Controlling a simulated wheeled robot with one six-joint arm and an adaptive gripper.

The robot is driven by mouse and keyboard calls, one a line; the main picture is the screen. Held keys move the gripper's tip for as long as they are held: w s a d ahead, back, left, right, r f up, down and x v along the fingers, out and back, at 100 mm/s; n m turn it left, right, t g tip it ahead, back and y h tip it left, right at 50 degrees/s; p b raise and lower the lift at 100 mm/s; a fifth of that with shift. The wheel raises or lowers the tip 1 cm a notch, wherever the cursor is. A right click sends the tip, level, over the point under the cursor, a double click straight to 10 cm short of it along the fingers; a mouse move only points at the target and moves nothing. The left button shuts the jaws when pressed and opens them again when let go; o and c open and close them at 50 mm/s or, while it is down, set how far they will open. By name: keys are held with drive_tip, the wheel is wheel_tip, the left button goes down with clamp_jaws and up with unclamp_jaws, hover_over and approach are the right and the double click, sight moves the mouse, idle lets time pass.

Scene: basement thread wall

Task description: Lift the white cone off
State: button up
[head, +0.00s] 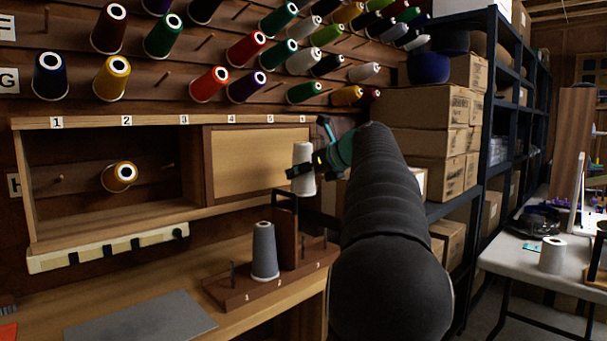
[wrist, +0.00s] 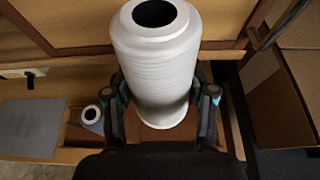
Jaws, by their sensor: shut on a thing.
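The white cone (head: 304,169) is a spool of white thread, held up in front of the right end of the wooden cabinet in the head view. In the wrist view the white cone (wrist: 157,65) stands large between the two fingers, its open top toward the far side. My gripper (head: 306,171) is shut on its lower part; it also shows in the wrist view (wrist: 163,103). Below it is a wooden peg stand (head: 240,292) with a grey cone (head: 264,252) on it. The grey cone also shows small in the wrist view (wrist: 92,115).
Many coloured cones sit on wall pegs above the cabinet (head: 255,166). Stacked cardboard boxes (head: 430,105) and a dark shelf rack (head: 489,120) stand to the right. A grey mat (head: 140,320) lies on the bench at left. A table (head: 510,262) stands far right.

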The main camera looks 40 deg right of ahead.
drive_tip(key=shift+r, duration=0.15)
drive_tip(key=shift+r, duration=1.9)
